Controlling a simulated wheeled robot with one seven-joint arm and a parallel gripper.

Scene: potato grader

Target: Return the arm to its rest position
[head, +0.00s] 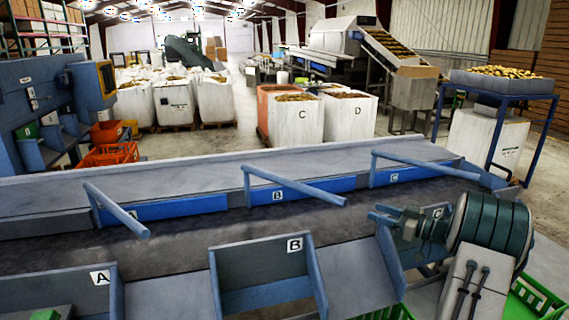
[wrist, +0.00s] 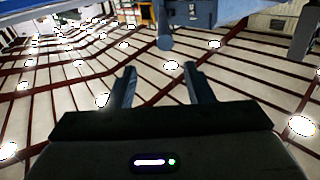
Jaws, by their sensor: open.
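My gripper (head: 376,212) is at the right of the head view, with its fingers pointing left over the dark belt of the conveyor (head: 150,245). My arm is folded close at the lower right, with its green links behind the gripper. In the wrist view my gripper (wrist: 157,72) shows two fingers spread apart with nothing between them. Beyond them are roof beams and lamps.
A blue rail (head: 415,165) marked C lies just behind the gripper. Chute B (head: 262,265) and chute A (head: 60,290) stand at the front. A green crate (head: 530,300) is at lower right. White bulk boxes (head: 290,122) stand farther back.

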